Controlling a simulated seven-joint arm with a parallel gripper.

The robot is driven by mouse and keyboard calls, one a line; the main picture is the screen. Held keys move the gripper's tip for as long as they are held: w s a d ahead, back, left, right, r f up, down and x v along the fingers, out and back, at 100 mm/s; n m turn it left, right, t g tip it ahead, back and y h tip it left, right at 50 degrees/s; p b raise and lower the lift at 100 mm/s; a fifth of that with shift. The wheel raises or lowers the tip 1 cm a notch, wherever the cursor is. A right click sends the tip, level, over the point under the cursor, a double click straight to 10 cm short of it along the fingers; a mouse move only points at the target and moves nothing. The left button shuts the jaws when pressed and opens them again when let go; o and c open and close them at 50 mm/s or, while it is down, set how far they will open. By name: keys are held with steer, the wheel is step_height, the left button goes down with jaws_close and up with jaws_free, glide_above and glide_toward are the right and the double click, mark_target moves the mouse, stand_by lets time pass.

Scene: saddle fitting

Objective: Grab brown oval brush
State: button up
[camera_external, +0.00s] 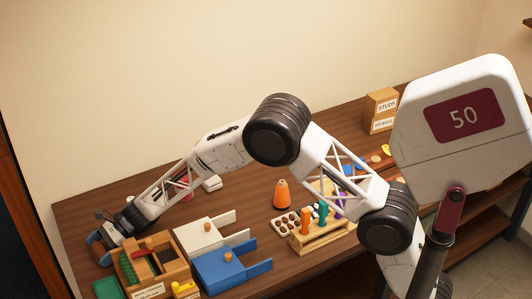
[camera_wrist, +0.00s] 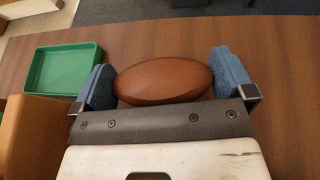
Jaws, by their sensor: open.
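The brown oval brush (camera_wrist: 163,80) lies on the wooden table in the wrist view, with its long side across the picture. My gripper (camera_wrist: 170,82) is open, with one blue-padded finger near each end of the brush. The brush sits between the fingers, with a small gap showing at its right end; at the left end I cannot tell whether it touches. In the external view my gripper (camera_external: 103,246) is low at the table's left end, and I cannot make out the brush there.
A green tray (camera_wrist: 62,70) lies left of my gripper. A wooden box (camera_external: 150,264) stands right beside the gripper in the external view. White (camera_external: 203,238) and blue (camera_external: 222,272) boxes stand further right. An orange cone-shaped thing (camera_external: 282,194) stands mid-table. Table beyond the brush is clear.

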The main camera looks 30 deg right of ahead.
mark_target(99, 249)
steer(key=c, duration=0.6)
steer(key=shift+r, duration=0.15)
steer(key=shift+c, duration=0.2)
steer(key=shift+r, duration=4.85)
